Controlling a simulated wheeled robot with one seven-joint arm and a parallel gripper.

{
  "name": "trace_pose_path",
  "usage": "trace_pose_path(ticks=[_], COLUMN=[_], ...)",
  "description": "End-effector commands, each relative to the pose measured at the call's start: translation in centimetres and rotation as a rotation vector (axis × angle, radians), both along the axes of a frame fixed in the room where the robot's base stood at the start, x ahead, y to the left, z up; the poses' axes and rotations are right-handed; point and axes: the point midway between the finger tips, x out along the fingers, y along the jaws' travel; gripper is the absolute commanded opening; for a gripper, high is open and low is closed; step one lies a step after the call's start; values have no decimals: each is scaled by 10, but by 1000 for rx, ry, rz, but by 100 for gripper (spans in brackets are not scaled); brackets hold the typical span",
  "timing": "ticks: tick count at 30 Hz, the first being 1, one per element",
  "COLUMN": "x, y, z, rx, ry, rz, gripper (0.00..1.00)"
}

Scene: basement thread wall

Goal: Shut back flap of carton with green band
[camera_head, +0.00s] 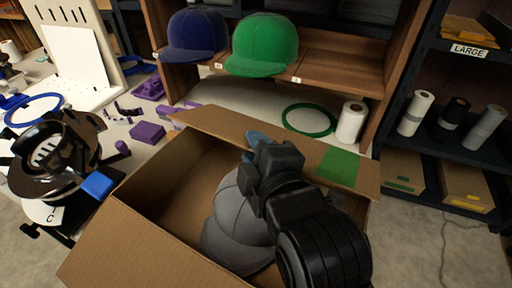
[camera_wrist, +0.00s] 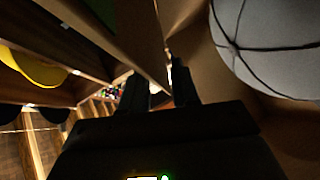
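The open cardboard carton (camera_head: 130,235) stands in the foreground. Its back flap (camera_head: 225,124) is raised along the far side, with a green band (camera_head: 340,167) near its right end. A grey cap (camera_head: 235,228) lies inside, and it also shows in the wrist view (camera_wrist: 265,45). My gripper (camera_head: 262,148) is over the carton at the middle of the back flap. In the wrist view my fingers (camera_wrist: 162,85) are apart, with the flap's edge (camera_wrist: 140,50) running toward the gap. I cannot tell whether they touch it. My arm hides the carton's right part.
A shelf behind holds a blue cap (camera_head: 194,35) and a green cap (camera_head: 262,45). Purple items (camera_head: 147,132) and a black cap press (camera_head: 52,160) are at left.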

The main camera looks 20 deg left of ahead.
Motion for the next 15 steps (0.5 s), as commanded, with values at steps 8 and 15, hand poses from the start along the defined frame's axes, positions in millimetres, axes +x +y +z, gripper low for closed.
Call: trace_pose_path(ticks=[8,15], x=[-27,-52], y=[-21,-41], z=[9,18], rx=[3,1], ry=[3,2], rz=[-1,0], gripper=[30,30])
